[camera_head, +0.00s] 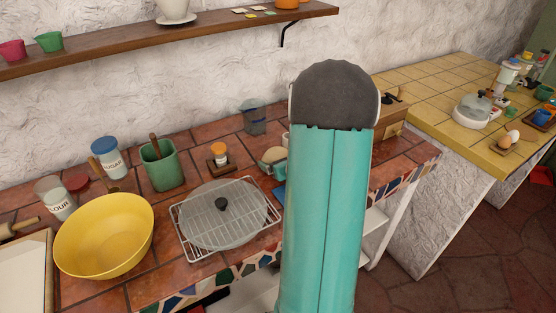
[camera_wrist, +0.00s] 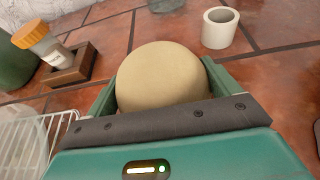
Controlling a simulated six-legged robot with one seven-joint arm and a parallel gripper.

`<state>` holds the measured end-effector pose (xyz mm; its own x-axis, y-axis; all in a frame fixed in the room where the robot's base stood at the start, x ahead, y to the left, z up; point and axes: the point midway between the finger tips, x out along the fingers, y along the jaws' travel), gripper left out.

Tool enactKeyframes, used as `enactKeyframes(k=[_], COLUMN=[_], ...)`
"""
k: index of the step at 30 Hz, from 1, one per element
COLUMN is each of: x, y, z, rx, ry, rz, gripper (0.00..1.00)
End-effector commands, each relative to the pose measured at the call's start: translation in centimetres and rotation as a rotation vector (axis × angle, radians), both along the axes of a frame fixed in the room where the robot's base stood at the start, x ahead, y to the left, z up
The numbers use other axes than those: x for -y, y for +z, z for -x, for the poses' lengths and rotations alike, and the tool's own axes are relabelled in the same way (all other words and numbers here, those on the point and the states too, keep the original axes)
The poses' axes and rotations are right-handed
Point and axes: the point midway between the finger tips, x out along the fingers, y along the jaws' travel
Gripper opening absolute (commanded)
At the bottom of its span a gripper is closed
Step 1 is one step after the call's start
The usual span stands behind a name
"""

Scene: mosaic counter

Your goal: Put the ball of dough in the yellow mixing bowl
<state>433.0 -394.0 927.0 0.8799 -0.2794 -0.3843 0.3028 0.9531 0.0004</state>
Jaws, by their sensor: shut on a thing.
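The ball of dough (camera_wrist: 163,78) is round and beige, and sits between the two green fingers of my gripper (camera_wrist: 160,90) in the wrist view. My gripper is shut on it. In the head view the dough (camera_head: 273,155) shows just left of my teal arm, which hides most of the gripper. The yellow mixing bowl (camera_head: 104,236) stands on the tiled counter at the left, and its visible inside is empty. My gripper is well to the right of the bowl, with the wire rack between them.
A wire rack (camera_head: 178,213) with a glass lid (camera_head: 222,214) on it stands right of the bowl. A green crock (camera_head: 160,168), a sugar jar (camera_head: 109,160) and a flour jar (camera_head: 56,199) stand behind. A white cup (camera_wrist: 220,28) is beyond the dough.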

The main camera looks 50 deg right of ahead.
Motion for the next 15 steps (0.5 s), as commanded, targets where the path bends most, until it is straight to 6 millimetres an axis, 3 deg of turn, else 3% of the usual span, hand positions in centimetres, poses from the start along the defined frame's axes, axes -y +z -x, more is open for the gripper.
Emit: enactKeyframes(k=[2, 3, 4, 15], x=[0.01, 0.00, 0.00, -0.09], y=[-0.22, -0.28, -0.26, 0.29], z=[-0.03, 0.01, 0.01, 0.40], rx=[0.001, 0.000, 0.000, 0.000], ry=[0.000, 0.000, 0.000, -0.001], rz=[-0.001, -0.001, -0.001, 0.001], gripper=[0.55, 0.92, 0.98, 1.00])
